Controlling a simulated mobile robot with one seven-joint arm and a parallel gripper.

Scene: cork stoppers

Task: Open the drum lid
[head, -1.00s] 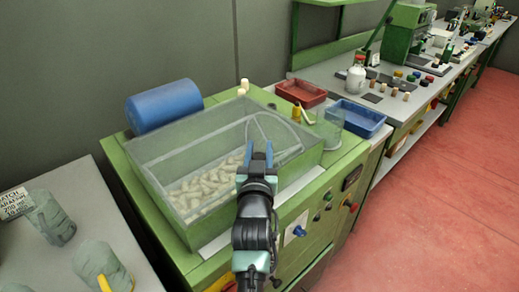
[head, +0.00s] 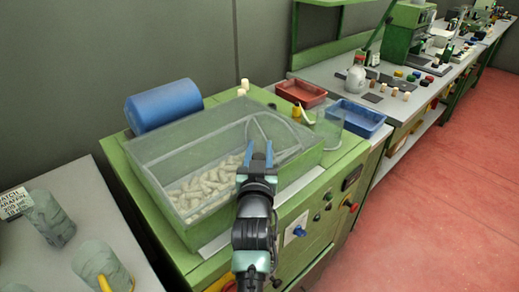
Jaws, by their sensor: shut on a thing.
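The drum is a green-framed box with clear walls, holding many pale cork stoppers (head: 205,188). Its see-through lid (head: 185,140) lies over the top and looks closed, though the clear panels make a small gap hard to judge. A pale curved hoop (head: 252,120) shows at the right end. My gripper (head: 260,152) reaches in from the front, its blue fingers at the right part of the lid's front side. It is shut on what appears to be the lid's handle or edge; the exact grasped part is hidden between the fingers.
A blue cylinder (head: 164,105) lies behind the drum. Red (head: 300,93) and blue (head: 358,117) trays and a clear beaker (head: 329,122) stand to the right. Knobs and buttons (head: 300,231) are on the green front. A grey table (head: 75,270) with textured cylinders is at left.

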